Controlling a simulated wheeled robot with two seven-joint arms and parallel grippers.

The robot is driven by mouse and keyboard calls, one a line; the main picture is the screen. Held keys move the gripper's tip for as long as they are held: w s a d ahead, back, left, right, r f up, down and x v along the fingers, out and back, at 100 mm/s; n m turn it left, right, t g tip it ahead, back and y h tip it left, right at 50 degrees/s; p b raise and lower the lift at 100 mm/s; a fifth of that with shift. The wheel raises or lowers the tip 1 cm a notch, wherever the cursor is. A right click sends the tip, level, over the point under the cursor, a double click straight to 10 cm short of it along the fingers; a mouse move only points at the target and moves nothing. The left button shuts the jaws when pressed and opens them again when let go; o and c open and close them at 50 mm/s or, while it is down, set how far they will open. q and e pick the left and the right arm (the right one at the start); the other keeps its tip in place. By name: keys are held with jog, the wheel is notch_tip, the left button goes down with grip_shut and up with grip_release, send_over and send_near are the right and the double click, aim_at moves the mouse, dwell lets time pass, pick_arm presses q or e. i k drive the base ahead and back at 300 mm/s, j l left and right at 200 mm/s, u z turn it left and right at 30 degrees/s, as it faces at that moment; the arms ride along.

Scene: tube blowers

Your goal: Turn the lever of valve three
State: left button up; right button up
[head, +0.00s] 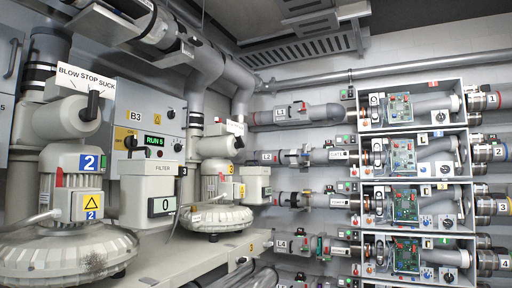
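The black lever (239,143) on the blower marked 3 is small and far back in the head view, under a small white sign (235,128) too small to read. I take it for the lever of valve three; its exact setting cannot be told. Below it stands the grey blower three (215,215) with a yellow 3 label (230,168). Neither of my grippers is in view.
Closer at left stands blower two (70,240); its black lever (93,105) points up toward the BLOW STOP SUCK sign (85,78). A grey filter box (150,185) stands between the blowers. Tube lines and open circuit boxes (415,144) fill the right wall.

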aim_at(239, 143)
jog(key=i+l+u, duration=0.1)
jog(key=u, duration=0.25)
jog(key=i+l+u, duration=0.1)
jog(key=u, duration=0.25)
jog(key=i+l+u, duration=0.1)
jog(key=u, duration=0.25)
jog(key=l, duration=0.1)
